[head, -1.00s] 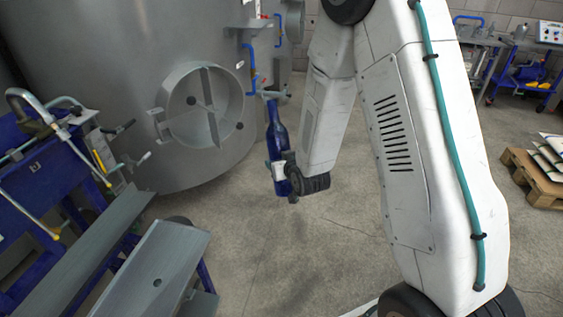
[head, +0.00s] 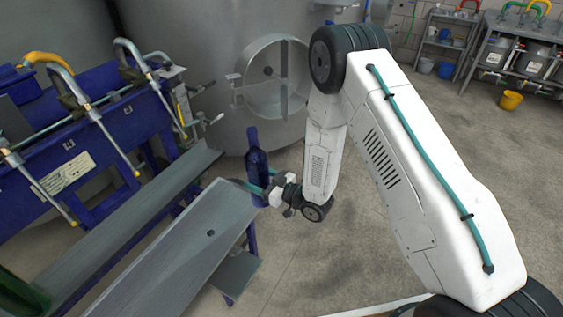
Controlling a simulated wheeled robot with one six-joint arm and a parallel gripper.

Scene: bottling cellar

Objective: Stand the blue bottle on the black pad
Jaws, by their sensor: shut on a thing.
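The blue bottle (head: 256,162) is upright, neck up, near the middle of the head view. My gripper (head: 262,189) is shut on its lower body, reaching in from the right. I cannot tell how high the bottle is above the floor. I do not see a black pad in this view; only a small dark hole shows in the bench top.
A blue filling machine (head: 80,145) with several hooked spouts and a lower grey shelf (head: 110,240) fills the left. A large steel tank (head: 205,60) with a round hatch stands behind. The floor between is clear.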

